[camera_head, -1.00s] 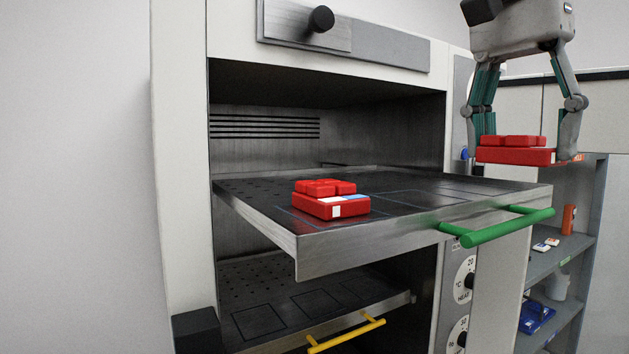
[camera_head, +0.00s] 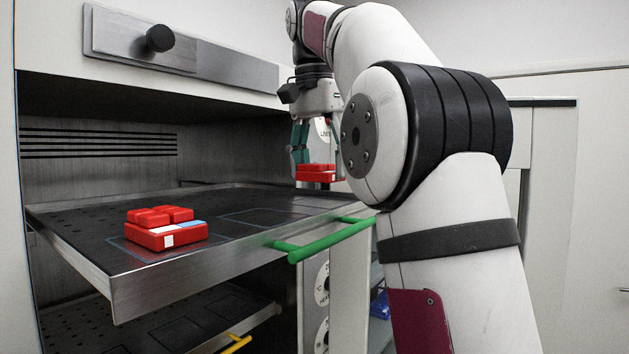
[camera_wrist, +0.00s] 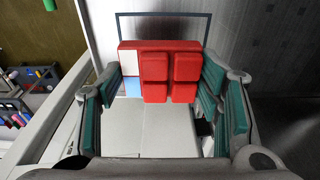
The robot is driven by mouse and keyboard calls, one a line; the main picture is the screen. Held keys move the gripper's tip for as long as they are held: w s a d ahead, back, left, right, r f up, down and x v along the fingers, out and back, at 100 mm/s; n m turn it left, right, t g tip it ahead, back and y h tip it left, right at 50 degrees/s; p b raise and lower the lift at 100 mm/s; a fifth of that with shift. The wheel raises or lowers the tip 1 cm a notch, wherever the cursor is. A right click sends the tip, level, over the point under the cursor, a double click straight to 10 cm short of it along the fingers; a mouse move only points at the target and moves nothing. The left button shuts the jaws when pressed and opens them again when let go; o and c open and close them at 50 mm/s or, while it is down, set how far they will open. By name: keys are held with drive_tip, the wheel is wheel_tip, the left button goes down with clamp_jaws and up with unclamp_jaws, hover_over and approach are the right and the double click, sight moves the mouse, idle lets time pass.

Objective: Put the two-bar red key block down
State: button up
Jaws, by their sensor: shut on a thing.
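My gripper (camera_head: 317,172) is shut on a red key block (camera_head: 312,176) and holds it level at the right end of the upper tray (camera_head: 210,256). A gap below the block is hard to judge. In the wrist view the held block (camera_wrist: 170,66) sits between my fingers, with raised red keys and a white and a light blue patch along its left side. A dark outlined rectangle (camera_wrist: 165,14) on the tray shows just beyond it. A second red key block (camera_head: 165,236), also with white and light blue patches, rests on the tray's left part.
The upper tray is pulled out of the oven and has a green handle (camera_head: 325,240). Bare outlined spaces lie between the two blocks. A lower tray (camera_head: 190,330) with a yellow handle (camera_head: 236,345) is below. My arm hides much of the right side.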

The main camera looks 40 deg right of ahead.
drive_tip(key=shift+w+d+f, duration=0.15)
drive_tip(key=shift+w+f, duration=0.05)
drive_tip(key=shift+w, duration=0.05)
drive_tip(key=shift+s+f+p, duration=0.15)
drive_tip(key=shift+f+p, duration=0.15)
drive_tip(key=shift+f, duration=0.3)
drive_tip(key=shift+f+p, duration=0.35)
drive_tip(key=shift+f, duration=0.65)
drive_tip(key=shift+f, duration=0.15)
drive_tip(key=o, duration=1.3)
drive_tip(key=shift+c, duration=0.2)
